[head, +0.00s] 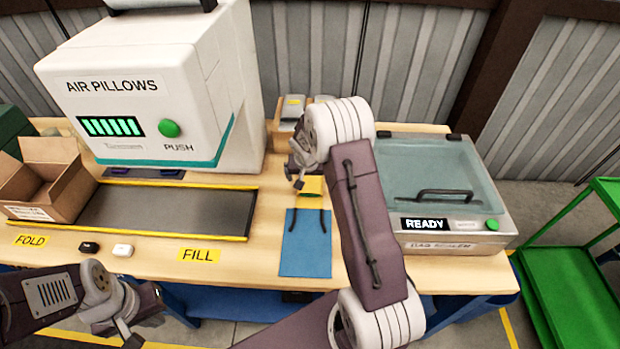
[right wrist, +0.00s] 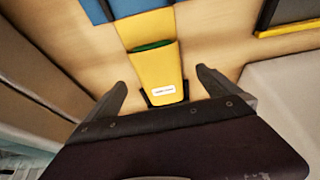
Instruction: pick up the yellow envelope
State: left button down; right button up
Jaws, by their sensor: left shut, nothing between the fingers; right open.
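The yellow envelope (right wrist: 154,70) shows in the right wrist view with a green opening at its top end and a small white label. In the head view the yellow envelope (head: 312,184) is small and partly hidden by my right arm. My right gripper (right wrist: 161,80) is open, with one finger on either side of the envelope's label end and clear gaps on both sides. In the head view my right gripper (head: 296,176) is just left of the envelope. My left gripper (head: 130,332) is shut and empty at the lower left, off the table's front edge.
A blue bag (head: 306,250) with dark handles lies in front of the envelope. The air pillow machine (head: 150,90) stands left, with an open carton (head: 45,180) beside it. The bag sealer (head: 455,243) stands right. A dark holder (right wrist: 151,97) shows at the envelope's label end.

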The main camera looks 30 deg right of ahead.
aim_at(310, 182)
jog(key=x, duration=0.4)
jog(key=shift+d+f+p, duration=0.3)
jog(key=shift+f+p, duration=0.05)
jog(key=shift+w+f, duration=0.15)
jog(key=shift+f, duration=0.05)
jog(key=shift+r, duration=0.1)
jog(key=c, duration=1.3)
jog(key=shift+o, duration=0.2)
jog(key=shift+r, duration=0.1)
